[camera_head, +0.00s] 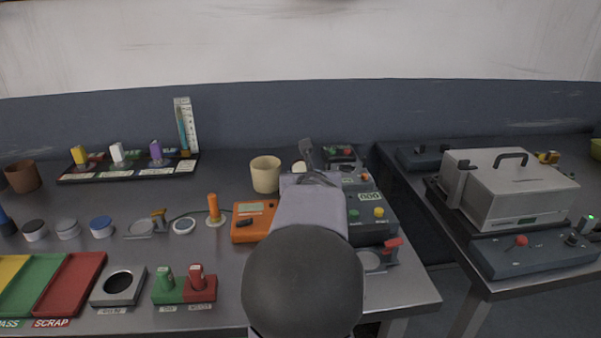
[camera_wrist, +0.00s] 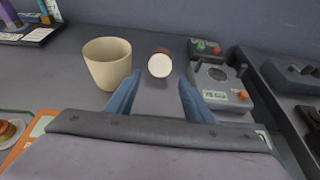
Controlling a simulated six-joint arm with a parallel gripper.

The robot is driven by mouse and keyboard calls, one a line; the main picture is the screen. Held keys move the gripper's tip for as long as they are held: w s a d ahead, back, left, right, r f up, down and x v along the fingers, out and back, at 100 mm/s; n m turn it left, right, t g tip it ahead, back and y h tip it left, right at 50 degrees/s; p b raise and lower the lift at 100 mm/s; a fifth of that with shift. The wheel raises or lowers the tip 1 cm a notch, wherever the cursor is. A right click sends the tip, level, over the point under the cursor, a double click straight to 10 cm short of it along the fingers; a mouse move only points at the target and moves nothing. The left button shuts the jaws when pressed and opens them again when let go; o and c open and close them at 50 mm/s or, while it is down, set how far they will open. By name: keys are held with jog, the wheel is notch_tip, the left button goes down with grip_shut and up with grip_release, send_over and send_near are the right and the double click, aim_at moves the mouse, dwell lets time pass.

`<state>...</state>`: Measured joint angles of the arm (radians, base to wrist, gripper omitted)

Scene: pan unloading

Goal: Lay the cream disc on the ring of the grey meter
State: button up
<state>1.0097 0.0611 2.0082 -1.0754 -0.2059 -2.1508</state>
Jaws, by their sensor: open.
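The cream disc (camera_wrist: 159,66) shows its pale round face in the wrist view, with a brown edge behind its top. In the head view only a small part of it (camera_head: 299,166) shows beside my gripper. My gripper (camera_wrist: 155,86) is open and empty. Its two fingers point toward the disc, which appears beyond the tips and between them, apart from both. The grey meter (camera_wrist: 221,90) stands to the right of the fingers, with a ring on top, a small display and an orange knob. Nothing visible lies on the ring. My arm hides part of this area in the head view.
A cream cup (camera_wrist: 107,64) stands close left of the disc. A box with red and green buttons (camera_wrist: 205,48) sits behind the meter. An orange meter (camera_head: 247,222) and a dark panel (camera_head: 372,228) flank my arm. Bare table lies between cup and disc.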

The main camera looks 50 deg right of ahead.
aim_at(301, 170)
jog(key=shift+x, duration=2.1)
jog(key=shift+w, duration=0.1)
jog(key=shift+x, duration=2.8)
jog(key=shift+a, duration=0.1)
jog(key=c, duration=1)
jog(key=shift+r, duration=0.1)
notch_tip(301, 170, up, 10)
jog(key=p, duration=0.8)
